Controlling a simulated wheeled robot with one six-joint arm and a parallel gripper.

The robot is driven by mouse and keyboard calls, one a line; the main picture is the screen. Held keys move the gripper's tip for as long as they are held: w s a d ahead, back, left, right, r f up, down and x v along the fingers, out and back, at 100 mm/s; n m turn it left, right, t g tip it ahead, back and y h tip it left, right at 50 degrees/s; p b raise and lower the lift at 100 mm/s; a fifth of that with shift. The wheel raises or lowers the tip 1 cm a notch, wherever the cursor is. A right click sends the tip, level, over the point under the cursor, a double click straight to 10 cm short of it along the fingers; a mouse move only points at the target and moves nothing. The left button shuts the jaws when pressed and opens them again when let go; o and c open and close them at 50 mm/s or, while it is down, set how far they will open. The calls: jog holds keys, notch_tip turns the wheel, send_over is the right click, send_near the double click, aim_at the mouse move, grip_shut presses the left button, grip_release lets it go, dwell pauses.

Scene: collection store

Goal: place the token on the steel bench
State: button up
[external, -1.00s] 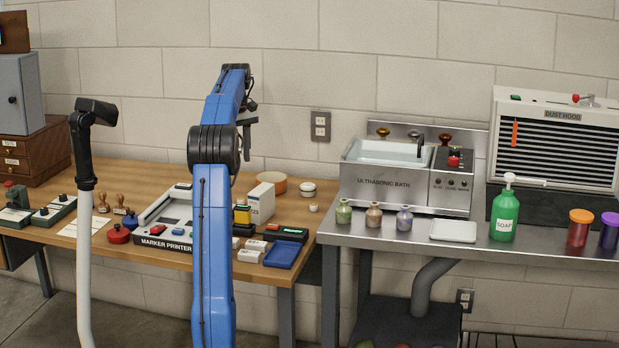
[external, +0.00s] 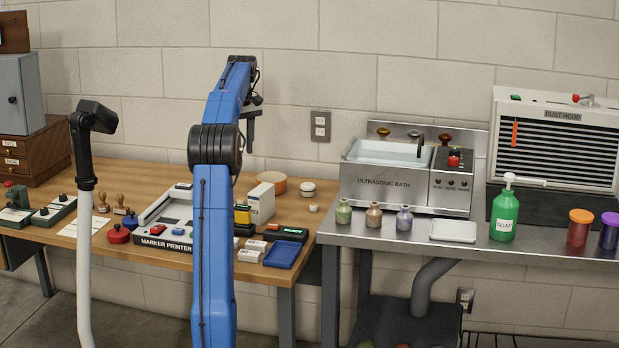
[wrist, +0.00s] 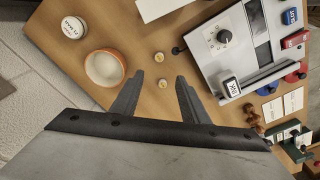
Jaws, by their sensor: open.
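My gripper (external: 251,139) is open, empty and points down above the back of the wooden table. In the wrist view its two dark fingers (wrist: 158,82) are spread apart. The steel bench (external: 345,231) stands on the right in the external view.
The steel bench holds an ultrasonic bath (external: 385,186), several small bottles, a white tray (external: 453,231) and a soap bottle (external: 503,214).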

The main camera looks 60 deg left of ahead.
jog(key=d+y, duration=0.3)
jog(key=d, duration=0.1)
send_over(241, 199)
jog(key=d, duration=0.3)
jog(key=f, duration=1.2)
jog(key=shift+a+f, duration=0.1)
jog(key=shift+a, duration=0.15)
jog(key=shift+x, duration=2.65)
jog(key=shift+a, duration=0.1)
jog(key=shift+c, duration=0.6)
grip_shut()
